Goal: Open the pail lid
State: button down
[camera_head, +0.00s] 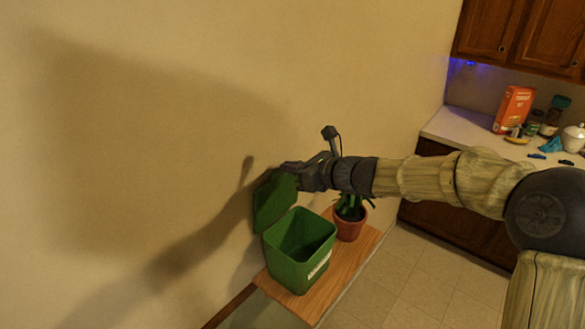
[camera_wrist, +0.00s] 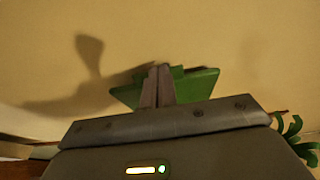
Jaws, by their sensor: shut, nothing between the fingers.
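A green pail (camera_head: 300,250) stands on a small wooden table, and I see down into its open top. Its green lid (camera_head: 272,203) is raised at the back left, tilted up close to the wall. My gripper (camera_head: 286,167) is at the top edge of the lid, above the pail. In the wrist view, the shut fingers (camera_wrist: 157,87) lie in front of the green lid (camera_wrist: 200,85), with nothing between them. I cannot tell whether the fingertips touch the lid. Part of the lid is hidden behind the fingers.
A potted plant (camera_head: 349,222) stands beside the pail on the wooden table (camera_head: 335,275), below my arm. A wall (camera_head: 150,130) is close behind. At the right, a counter (camera_head: 455,127) holds an orange box (camera_head: 514,108), jars and a white pot. The tiled floor (camera_head: 395,290) shows free room.

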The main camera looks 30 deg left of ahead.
jog(key=shift+d, duration=0.1)
jog(key=s+d+r+b, duration=0.1)
jog(key=d+r+b, duration=0.1)
jog(key=d+r, duration=0.5)
notch_tip(320, 180, up, 2)
dwell(0.3)
jog(key=shift+s+d, duration=0.1)
